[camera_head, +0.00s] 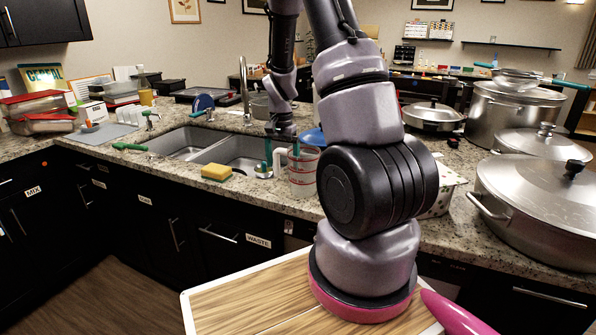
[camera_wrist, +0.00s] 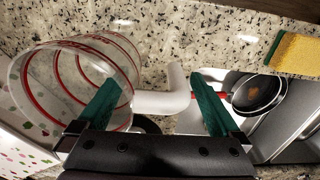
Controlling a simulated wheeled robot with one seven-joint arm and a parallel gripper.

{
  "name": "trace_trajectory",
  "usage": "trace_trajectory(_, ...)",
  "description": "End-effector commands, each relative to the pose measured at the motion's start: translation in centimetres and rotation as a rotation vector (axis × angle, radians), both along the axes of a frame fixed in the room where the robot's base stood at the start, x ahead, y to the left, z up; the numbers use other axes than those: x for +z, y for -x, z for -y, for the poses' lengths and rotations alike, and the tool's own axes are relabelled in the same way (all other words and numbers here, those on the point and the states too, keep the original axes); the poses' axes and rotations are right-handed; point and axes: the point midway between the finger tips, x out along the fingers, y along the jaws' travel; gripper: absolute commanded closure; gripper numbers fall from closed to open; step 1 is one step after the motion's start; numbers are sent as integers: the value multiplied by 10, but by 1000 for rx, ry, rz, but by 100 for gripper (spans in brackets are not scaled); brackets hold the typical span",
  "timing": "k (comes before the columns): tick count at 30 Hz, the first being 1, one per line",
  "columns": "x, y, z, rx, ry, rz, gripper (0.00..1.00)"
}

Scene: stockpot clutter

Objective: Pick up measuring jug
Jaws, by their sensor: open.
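The measuring jug (camera_head: 302,172) is clear with red markings and a white handle. It stands on the granite counter just right of the sink. In the wrist view the jug (camera_wrist: 88,68) is at the left, and its white handle (camera_wrist: 172,98) lies between my two green fingers. My gripper (camera_wrist: 160,104) is open, with one finger at the jug's side and the other beyond the handle. I cannot tell whether the fingers touch the jug.
A yellow sponge (camera_head: 216,172) lies left of the jug by the double sink (camera_head: 220,147). A white patterned container (camera_head: 442,190) stands to the right, partly behind my arm. Large steel pots (camera_head: 540,200) crowd the right counter. A blue bowl (camera_head: 313,137) is behind the jug.

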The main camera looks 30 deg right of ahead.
Motion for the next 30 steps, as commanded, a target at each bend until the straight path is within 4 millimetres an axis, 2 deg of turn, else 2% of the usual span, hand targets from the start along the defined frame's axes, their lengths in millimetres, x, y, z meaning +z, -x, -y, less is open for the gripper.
trace_trajectory(2,0,0,0,0,0,0,0)
trace_trajectory(3,0,0,0,0,0,0,8)
trace_trajectory(5,0,0,0,0,0,0,31)
trace_trajectory(9,1,0,0,0,0,0,84)
trace_trajectory(16,2,0,0,0,0,1,84)
trace_trajectory(19,11,-1,0,1,0,4,84)
trace_trajectory(30,81,-1,0,0,0,5,84)
